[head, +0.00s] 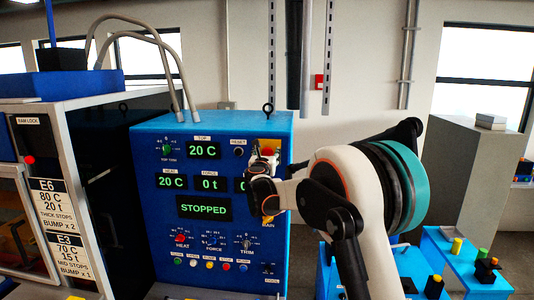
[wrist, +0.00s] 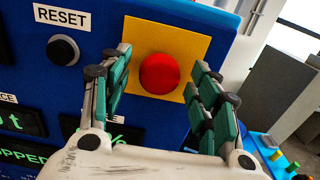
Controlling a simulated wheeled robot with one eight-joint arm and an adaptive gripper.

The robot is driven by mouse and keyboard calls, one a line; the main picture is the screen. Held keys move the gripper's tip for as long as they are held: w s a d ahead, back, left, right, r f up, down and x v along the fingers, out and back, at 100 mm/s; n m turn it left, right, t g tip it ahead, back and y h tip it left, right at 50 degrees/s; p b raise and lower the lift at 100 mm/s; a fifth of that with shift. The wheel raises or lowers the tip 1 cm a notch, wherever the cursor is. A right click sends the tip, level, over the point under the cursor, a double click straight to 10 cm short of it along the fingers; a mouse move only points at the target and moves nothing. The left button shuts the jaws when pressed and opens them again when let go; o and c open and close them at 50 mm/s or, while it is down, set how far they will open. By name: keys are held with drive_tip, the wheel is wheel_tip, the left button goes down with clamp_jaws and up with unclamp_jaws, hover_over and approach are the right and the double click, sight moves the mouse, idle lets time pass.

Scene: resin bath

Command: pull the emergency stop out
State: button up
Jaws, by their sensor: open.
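The emergency stop is a round red button (wrist: 160,73) on a yellow square plate (wrist: 172,36) on the blue panel. In the head view the red top of the emergency stop (head: 267,151) shows just above my gripper and is partly covered by it. My gripper (wrist: 162,88) is open, with one green-padded finger on each side of the red button. The fingers appear apart from the button, and how far their tips reach past it cannot be told. In the head view my gripper (head: 264,176) is in front of the panel's right side.
The blue control panel (head: 148,190) shows 20 C readings and "STOPPED". A black RESET button (wrist: 63,50) is left of the yellow plate. Knobs and small coloured buttons (head: 210,265) line the panel's lower part. Blue tables with coloured blocks (head: 457,246) stand at the right.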

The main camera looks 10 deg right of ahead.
drive_tip(key=shift+w+d, duration=0.1)
drive_tip(key=shift+w, duration=0.2)
clamp_jaws()
drive_tip(key=shift+s+a+f+b, duration=0.15)
drive_tip(key=shift+s+a+b, duration=0.05)
drive_tip(key=shift+s+b, duration=0.45)
drive_tip(key=shift+s, duration=0.1)
unclamp_jaws()
drive_tip(key=shift+r, duration=0.2)
